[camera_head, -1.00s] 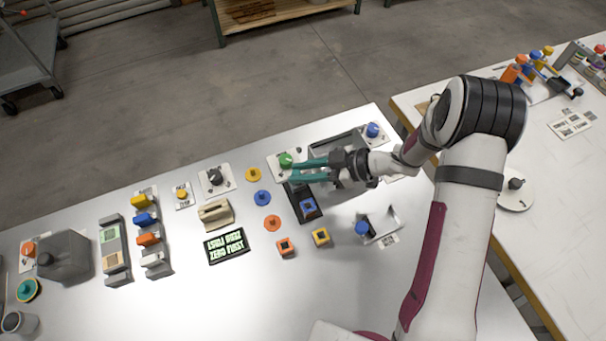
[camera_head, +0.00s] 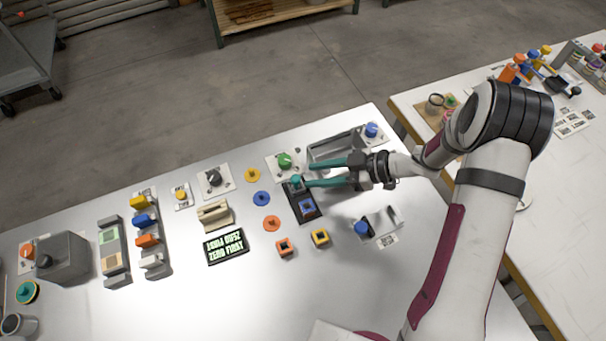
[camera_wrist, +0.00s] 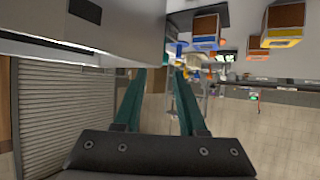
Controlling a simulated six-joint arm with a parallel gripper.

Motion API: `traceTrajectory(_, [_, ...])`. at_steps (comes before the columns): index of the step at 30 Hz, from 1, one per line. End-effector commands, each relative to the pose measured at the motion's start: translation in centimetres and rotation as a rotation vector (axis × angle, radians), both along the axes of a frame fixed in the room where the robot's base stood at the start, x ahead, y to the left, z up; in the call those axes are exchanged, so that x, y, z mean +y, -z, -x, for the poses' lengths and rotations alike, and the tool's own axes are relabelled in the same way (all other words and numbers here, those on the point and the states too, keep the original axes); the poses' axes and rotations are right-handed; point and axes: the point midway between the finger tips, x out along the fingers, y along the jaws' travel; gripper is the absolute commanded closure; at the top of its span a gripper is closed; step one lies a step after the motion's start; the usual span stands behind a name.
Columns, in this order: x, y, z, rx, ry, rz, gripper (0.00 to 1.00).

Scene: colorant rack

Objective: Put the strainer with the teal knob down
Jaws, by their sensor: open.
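A small teal knob (camera_head: 296,181) shows at the far end of a black tray (camera_head: 317,215) in the head view. The strainer body under the knob is dark and hard to make out against the tray. My gripper (camera_head: 308,174) is open, with its two teal fingers pointing left, just right of the knob. One fingertip is very close to the knob, and I cannot tell whether they touch. The wrist view shows both fingers (camera_wrist: 160,75) apart with nothing visible between them.
A blue square piece (camera_head: 307,206) sits on the black tray. A green knob (camera_head: 285,160) stands just behind, and a grey open bin (camera_head: 335,147) lies behind my fingers. Orange (camera_head: 285,248) and yellow (camera_head: 320,237) square pieces lie in front.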

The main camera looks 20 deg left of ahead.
Motion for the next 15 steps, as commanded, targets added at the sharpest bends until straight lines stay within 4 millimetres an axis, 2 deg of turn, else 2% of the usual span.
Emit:
traceTrajectory(3, [-3.0, -1.6, -0.7, -0.003, 0.004, 0.0, 0.59])
traceTrajectory(6, [-4.9, -2.7, -1.0, -0.002, 0.002, 0.001, 0.59])
traceTrajectory(10, [-6.2, -3.4, -1.2, 0.0, 0.0, 0.001, 0.59])
traceTrajectory(15, [-6.5, -3.8, -1.7, -0.011, 0.02, 0.007, 0.59])
